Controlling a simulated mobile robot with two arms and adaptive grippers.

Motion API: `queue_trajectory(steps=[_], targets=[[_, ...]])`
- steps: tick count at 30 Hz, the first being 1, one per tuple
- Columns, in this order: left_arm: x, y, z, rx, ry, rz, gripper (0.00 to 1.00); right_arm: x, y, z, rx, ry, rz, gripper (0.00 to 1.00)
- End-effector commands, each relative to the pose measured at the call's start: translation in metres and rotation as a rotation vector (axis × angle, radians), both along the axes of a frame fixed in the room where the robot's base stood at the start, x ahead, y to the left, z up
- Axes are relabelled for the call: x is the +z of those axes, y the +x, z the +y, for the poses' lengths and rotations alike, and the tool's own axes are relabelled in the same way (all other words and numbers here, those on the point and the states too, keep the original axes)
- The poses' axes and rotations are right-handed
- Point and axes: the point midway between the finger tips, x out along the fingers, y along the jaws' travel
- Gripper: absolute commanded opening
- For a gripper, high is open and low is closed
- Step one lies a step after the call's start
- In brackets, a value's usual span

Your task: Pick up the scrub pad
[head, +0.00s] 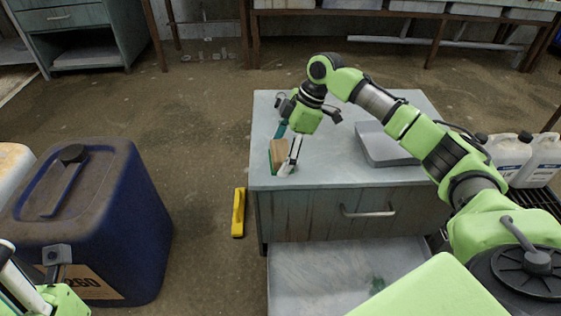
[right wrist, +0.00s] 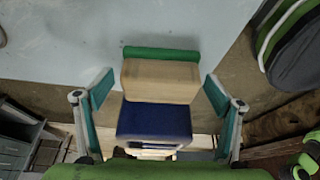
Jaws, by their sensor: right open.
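The scrub pad (head: 278,153) appears to be the tan block with a green edge at the left edge of the grey-blue table. In the right wrist view its tan face (right wrist: 160,80) shows with a green strip along one side, and a dark blue block-like shape adjoins it in the picture. My right gripper (head: 287,143) is open at the pad. In the wrist view its teal-lined fingers (right wrist: 160,100) stand on either side, with gaps to the tan part. My left gripper (head: 48,276) is partly in view at the lower left; its jaw opening is unclear.
The table (head: 340,172) carries a grey flat tray (head: 385,145) to the right. Its drawer front faces me, above a lower shelf. A blue canister (head: 120,215) stands at the left. A yellow tool (head: 238,213) lies on the floor between. White jugs (head: 508,153) stand at the right.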

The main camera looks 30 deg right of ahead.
Motion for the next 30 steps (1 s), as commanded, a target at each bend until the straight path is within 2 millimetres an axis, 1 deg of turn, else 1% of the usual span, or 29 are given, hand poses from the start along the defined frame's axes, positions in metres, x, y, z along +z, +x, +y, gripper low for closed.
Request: queue_trajectory(steps=[6,7,8,9,11,12,23,28,30], targets=[[0.001,0.000,0.000,0.000,0.001,-0.001,0.40,-0.001,0.001,0.001,-0.001,0.001,-0.001,0.85],[0.001,0.000,0.000,0.000,0.001,0.000,0.40,0.000,0.001,0.000,0.000,0.001,-0.001,0.80],[0.001,0.000,0.000,0.000,0.001,0.000,0.40,0.000,0.001,0.000,0.000,0.001,-0.001,0.72],[0.001,0.000,0.000,0.000,0.001,0.000,0.40,0.000,0.001,0.000,0.000,0.001,-0.001,0.62],[0.001,0.000,0.000,0.000,0.001,0.000,0.40,-0.001,0.000,0.000,0.000,0.000,-0.001,0.46],[0.000,0.000,0.000,0.000,0.001,0.000,0.40,-0.001,0.000,0.000,0.000,0.000,-0.001,0.42],[0.002,0.000,0.000,-0.001,0.000,-0.001,0.40,0.001,0.000,0.001,0.000,0.001,-0.001,0.42],[0.007,-0.002,0.001,-0.001,-0.005,-0.001,0.40,0.011,0.001,0.001,0.000,0.001,-0.001,0.42],[-0.003,-0.001,0.001,-0.003,0.000,0.043,0.40,0.019,0.001,0.001,0.000,0.001,-0.001,0.42]])
